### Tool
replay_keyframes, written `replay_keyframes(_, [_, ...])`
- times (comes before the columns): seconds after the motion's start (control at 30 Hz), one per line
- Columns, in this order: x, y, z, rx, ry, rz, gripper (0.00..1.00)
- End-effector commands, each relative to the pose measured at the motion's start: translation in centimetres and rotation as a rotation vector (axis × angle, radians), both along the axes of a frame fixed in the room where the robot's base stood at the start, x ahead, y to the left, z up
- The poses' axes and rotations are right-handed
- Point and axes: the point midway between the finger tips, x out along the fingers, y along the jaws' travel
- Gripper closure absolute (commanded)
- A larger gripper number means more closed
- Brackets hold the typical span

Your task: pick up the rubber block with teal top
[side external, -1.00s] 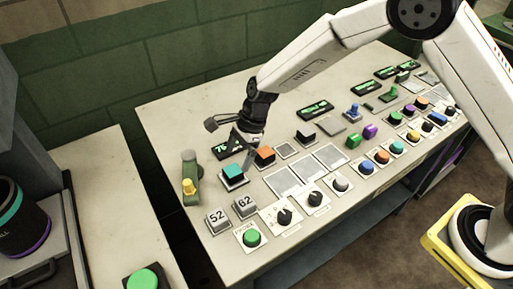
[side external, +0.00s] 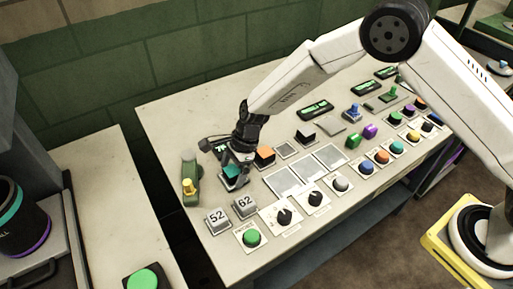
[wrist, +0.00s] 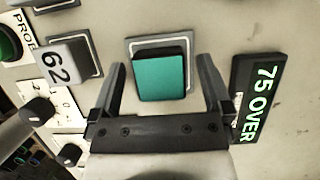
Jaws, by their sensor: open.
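The rubber block with teal top (wrist: 161,76) sits on a dark-rimmed square base on the panel, in the upper middle of the wrist view. In the side external view the teal block (side external: 232,172) is partly hidden by my gripper (side external: 238,160), which is right above it. In the wrist view my gripper (wrist: 162,88) is open, pointing at the block. One finger is on each side of the block, with a visible gap on both sides. I cannot tell how far down the fingers reach beside it.
A block marked 62 (wrist: 66,62) and a "75 OVER" display (wrist: 257,98) flank the teal block. An orange-topped block (side external: 265,155) stands close to its right, and a yellow-knobbed lever (side external: 190,184) to its left. A green button (side external: 251,237) is near the front.

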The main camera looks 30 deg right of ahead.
Motion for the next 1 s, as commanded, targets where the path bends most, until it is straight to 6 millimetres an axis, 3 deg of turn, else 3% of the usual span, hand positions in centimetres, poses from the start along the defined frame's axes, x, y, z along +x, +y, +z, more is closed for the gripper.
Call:
replay_keyframes(0.4, [0.01,0.0,0.04,0.0,0.0,0.0,0.0])
replay_keyframes(0.47, [0.0,0.0,0.04,0.0,0.0,0.0,0.16])
replay_keyframes(0.7, [0.01,0.0,0.05,0.0,0.0,0.0,0.92])
replay_keyframes(0.77, [0.02,0.0,0.07,0.0,-0.001,0.0,1.0])
replay_keyframes(1.0, [0.02,0.01,0.13,0.0,-0.001,0.001,1.0])
